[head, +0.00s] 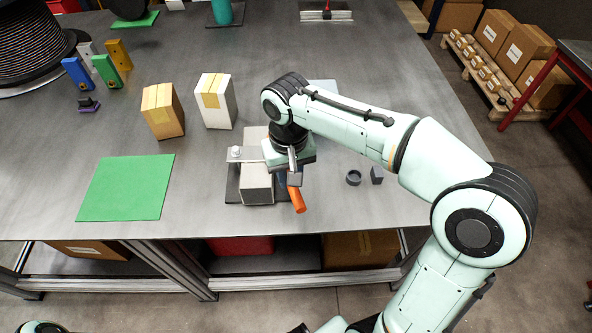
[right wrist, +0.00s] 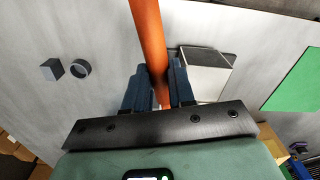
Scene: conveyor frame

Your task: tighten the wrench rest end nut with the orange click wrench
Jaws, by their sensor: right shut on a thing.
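The orange click wrench (head: 297,199) shows its handle below my right gripper (head: 290,176), sticking out toward the front edge of the bench. In the right wrist view the orange handle (right wrist: 148,35) runs between the dark fingers of my right gripper (right wrist: 158,82), which is shut on it. A grey block on a dark base (head: 257,189) stands just left of the gripper. A light plate carries a small pale nut (head: 236,152) at its left end. The wrench head is hidden under my arm. My left gripper is not in view.
A dark ring (head: 353,178) and small dark block (head: 377,175) lie to the right. A cardboard box (head: 162,111) and white box (head: 215,101) stand behind left. The green mat (head: 126,188) is bare. Colored brackets (head: 105,70) stand at the far left.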

